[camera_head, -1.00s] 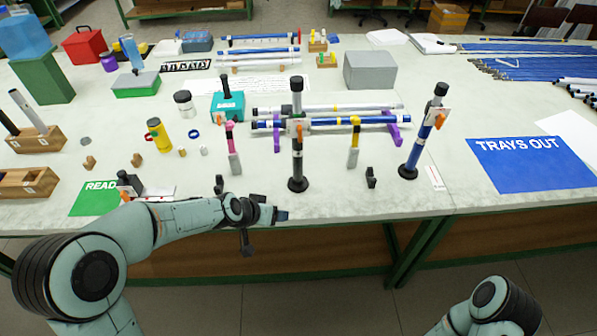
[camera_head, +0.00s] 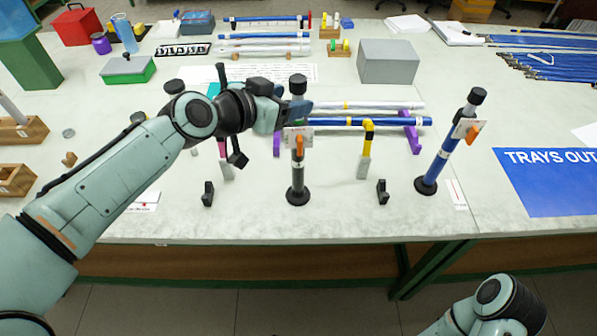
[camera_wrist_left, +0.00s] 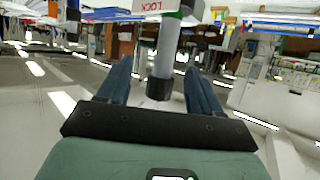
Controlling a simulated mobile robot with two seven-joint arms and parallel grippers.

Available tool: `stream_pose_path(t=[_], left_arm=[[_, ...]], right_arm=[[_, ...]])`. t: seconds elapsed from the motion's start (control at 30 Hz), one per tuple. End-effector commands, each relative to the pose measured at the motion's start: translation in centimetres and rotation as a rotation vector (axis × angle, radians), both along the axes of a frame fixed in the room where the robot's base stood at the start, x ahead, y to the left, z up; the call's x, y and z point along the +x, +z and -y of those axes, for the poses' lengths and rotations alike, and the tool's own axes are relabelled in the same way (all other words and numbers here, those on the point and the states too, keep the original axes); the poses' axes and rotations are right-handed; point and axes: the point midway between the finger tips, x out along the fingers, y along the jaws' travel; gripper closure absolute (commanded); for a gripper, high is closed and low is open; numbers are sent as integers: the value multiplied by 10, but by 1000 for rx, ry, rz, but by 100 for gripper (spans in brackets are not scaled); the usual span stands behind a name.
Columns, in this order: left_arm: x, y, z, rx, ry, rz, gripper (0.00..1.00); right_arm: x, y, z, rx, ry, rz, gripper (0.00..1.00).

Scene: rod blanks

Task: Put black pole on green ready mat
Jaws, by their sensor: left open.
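The black pole (camera_head: 297,174) stands upright on a round black foot near the table's front. It has an orange clip, a white tag and a black cap (camera_head: 298,84). My left gripper (camera_head: 294,112) is open at the pole's upper part. In the left wrist view the pole's grey upper part (camera_wrist_left: 166,50), with a black end and a "LOCK" tag, shows between the two spread fingers (camera_wrist_left: 158,92); I cannot tell whether they touch it. The green ready mat is hidden behind my left arm. My right gripper is out of view.
A blue pole (camera_head: 440,155) leans at the right, on a black foot. A yellow-topped holder (camera_head: 366,148) and black clips (camera_head: 382,191) stand near. A rack with purple supports (camera_head: 411,132) holds rods behind. A blue "TRAYS OUT" mat (camera_head: 550,183) lies right.

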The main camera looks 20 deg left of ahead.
Motion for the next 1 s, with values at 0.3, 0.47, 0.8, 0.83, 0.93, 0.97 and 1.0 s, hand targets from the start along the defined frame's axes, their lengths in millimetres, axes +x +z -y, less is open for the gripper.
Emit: stream_pose_path(t=[0.3,0.47,0.8,0.83,0.93,0.97,1.0], left_arm=[[25,-17,9,0,1,-4,35],[43,-27,17,0,-1,-2,35],[50,-30,20,0,1,1,35],[50,-31,20,0,1,1,45],[50,-31,20,0,1,0,78],[50,-31,20,0,1,0,87],[50,-31,20,0,1,0,100]], right_arm=[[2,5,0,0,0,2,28],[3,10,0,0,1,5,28],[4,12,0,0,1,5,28],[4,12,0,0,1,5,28],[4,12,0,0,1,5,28],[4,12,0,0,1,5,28],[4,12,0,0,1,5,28]])
